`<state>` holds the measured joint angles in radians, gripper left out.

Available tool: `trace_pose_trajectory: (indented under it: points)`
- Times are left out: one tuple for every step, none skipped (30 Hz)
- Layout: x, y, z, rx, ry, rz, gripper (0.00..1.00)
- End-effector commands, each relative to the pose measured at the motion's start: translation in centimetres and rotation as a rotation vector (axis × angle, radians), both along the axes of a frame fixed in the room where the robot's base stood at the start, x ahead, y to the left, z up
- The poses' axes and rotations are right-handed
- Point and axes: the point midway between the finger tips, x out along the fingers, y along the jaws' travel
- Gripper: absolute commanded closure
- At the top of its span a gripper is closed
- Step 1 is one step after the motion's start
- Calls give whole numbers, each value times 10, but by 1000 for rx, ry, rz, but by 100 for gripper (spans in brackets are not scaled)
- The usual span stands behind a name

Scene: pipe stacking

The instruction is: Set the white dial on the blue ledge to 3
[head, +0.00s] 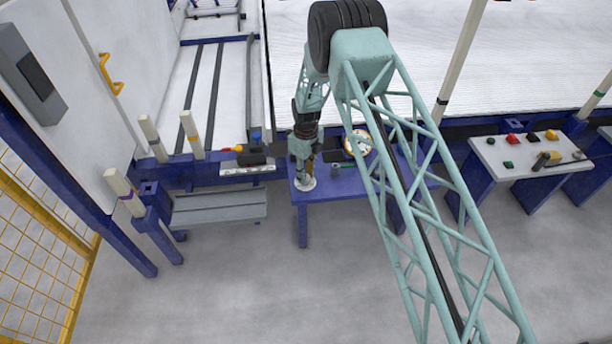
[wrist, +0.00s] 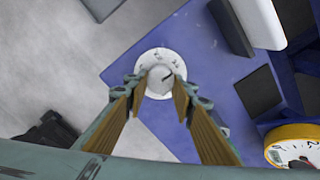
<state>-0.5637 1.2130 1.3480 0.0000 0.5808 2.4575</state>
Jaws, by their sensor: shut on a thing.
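The white dial (wrist: 150,59) is a round disc with a raised knob, at the corner of the blue ledge (wrist: 200,60). In the head view the dial (head: 309,186) shows at the left front of the ledge (head: 345,182). My gripper (wrist: 160,88) has its two tan-padded fingers either side of the dial's knob (wrist: 160,77), shut on it. In the head view my gripper (head: 304,172) points down onto the dial. A dark mark on the knob points up and right in the wrist view. The dial's numbers are too small to read.
A round yellow-rimmed gauge (head: 357,143) stands at the back of the ledge, and in the wrist view it (wrist: 293,146) is at lower right. A dark flat pad (wrist: 259,91) lies on the ledge. A table with coloured buttons (head: 528,157) stands at right.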

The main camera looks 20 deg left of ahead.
Motion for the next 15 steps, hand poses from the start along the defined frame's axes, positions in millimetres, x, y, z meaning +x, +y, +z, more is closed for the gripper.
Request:
trace_pose_trajectory:
  points:
    - [0, 0, 0, 0, 0, -2, 86]
    - [0, 0, 0, 0, 0, -2, 86]
    - [0, 0, 0, 0, 0, -3, 86]
    - [0, 0, 0, 0, 0, -3, 86]
    - [0, 0, 0, 0, 0, -3, 86]
    - [0, 0, 0, 0, 0, -3, 86]
    - [0, 0, 0, 0, 0, -2, 86]
    - [0, 0, 0, 0, 0, -2, 86]
    - [0, 0, 0, 0, 0, -2, 86]
    - [0, 0, 0, 0, 0, -2, 86]
    - [0, 0, 0, 0, 0, -2, 75]
    - [0, 0, 0, 0, 0, -2, 72]
    - [0, 0, 0, 0, 0, -2, 69]
    - [0, 0, 0, 0, 0, -2, 66]
    - [0, 0, 0, 0, 0, -2, 63]
